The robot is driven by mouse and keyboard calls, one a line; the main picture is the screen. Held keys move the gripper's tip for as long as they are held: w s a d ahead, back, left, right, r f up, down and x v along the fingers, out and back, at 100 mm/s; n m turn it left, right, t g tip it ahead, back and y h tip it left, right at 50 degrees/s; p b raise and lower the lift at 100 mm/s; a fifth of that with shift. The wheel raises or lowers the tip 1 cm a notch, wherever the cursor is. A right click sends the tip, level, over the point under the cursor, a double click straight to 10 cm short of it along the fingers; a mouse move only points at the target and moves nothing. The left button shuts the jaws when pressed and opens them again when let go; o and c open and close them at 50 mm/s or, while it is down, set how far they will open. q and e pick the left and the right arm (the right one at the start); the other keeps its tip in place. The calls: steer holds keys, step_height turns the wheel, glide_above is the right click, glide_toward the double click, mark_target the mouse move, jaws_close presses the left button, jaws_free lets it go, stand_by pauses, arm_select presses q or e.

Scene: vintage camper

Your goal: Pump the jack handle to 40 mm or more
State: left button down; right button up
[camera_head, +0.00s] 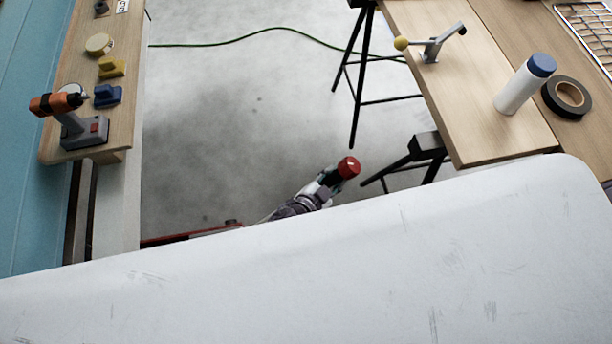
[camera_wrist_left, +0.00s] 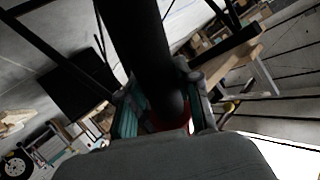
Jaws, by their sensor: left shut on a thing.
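The jack handle shows in the head view as a red round end (camera_head: 349,167) just beyond my left gripper (camera_head: 328,178). In the left wrist view the handle is a thick dark bar (camera_wrist_left: 143,45) running down between the fingers of my left gripper (camera_wrist_left: 160,112), with a bit of red at its lower end. My left gripper is shut on it. A red low part on the floor (camera_head: 195,235) shows behind the white panel edge; it may be the jack, but most of it is hidden. My right gripper is not in view.
A large white panel (camera_head: 330,270) fills the foreground and hides much of my arm. A wooden shelf with a drill (camera_head: 75,125) stands left. A table (camera_head: 450,90) on black trestles stands right, with a white bottle (camera_head: 520,90) and tape roll. A green cable crosses the open floor.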

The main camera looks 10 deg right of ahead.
arm_select(q)
steer(key=shift+s+d+f+b, duration=0.25)
steer(key=shift+d+f+b, duration=0.35)
steer(key=shift+d+f, duration=0.6)
steer(key=shift+s+d, duration=0.1)
steer(key=c, duration=1.1)
jaws_free()
steer(key=o, duration=0.3)
steer(key=shift+w+d+f, duration=0.2)
steer(key=shift+d, duration=0.2)
steer(key=shift+o, duration=0.2)
steer(key=shift+a+r, duration=0.1)
steer(key=v, duration=1.2)
steer(key=shift+r, duration=0.3)
